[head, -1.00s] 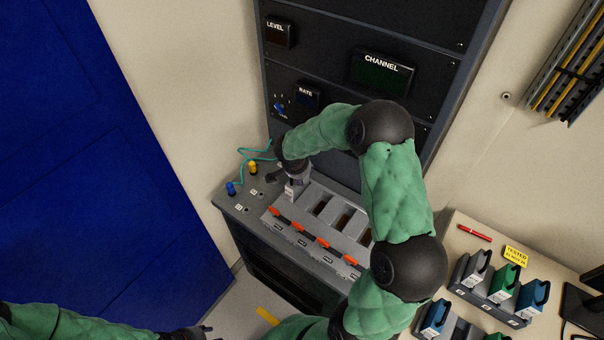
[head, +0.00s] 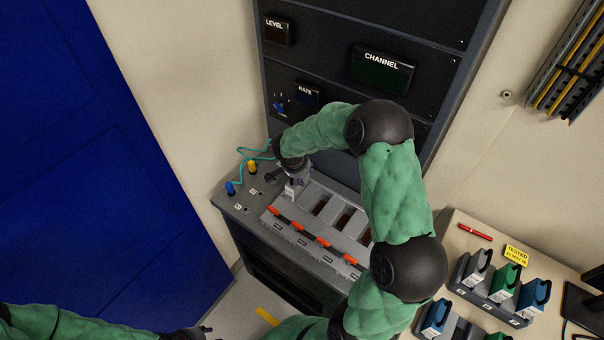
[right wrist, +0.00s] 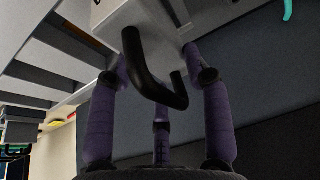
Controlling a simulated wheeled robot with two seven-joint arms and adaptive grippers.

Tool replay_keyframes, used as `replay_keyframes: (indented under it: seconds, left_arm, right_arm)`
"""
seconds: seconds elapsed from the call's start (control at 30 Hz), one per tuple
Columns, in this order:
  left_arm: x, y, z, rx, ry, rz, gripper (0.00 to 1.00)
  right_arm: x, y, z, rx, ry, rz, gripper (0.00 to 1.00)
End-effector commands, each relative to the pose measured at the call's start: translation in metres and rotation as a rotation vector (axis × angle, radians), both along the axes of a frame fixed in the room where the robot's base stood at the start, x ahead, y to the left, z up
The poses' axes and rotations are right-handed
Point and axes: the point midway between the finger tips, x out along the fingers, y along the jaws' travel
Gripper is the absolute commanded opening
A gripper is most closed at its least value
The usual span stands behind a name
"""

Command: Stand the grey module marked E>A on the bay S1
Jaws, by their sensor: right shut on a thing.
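My right gripper (head: 288,174) is shut on the black handle (right wrist: 150,75) of a grey module (head: 293,190). In the right wrist view the pale module body (right wrist: 150,20) is above the handle, with purple fingers on both sides. In the head view the module is upright at the left end of the grey bay unit (head: 330,205). I cannot tell whether it is seated or just above the bay. Its white label is too small to read, as are the bay labels. My left gripper (head: 200,332) is low at the picture's bottom edge, away from the unit.
Several dark bay openings lie right of the module, with orange latches (head: 322,243) along the front. Blue (head: 230,187) and yellow (head: 252,167) plugs with a teal cable stand left. A side table at right bears a rack of modules (head: 490,290) and a red pen (head: 475,232).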

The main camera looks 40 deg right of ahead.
Motion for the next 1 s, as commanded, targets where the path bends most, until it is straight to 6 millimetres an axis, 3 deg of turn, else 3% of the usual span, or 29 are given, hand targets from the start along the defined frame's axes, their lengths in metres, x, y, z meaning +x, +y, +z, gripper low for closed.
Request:
replay_keyframes:
  seconds: [1.0]
  left_arm:
    - [0.0,0.0,-0.012,0.0,0.0,0.0,0.4]
  right_arm:
    - [0.003,0.0,0.001,-0.001,-0.002,-0.001,0.0]
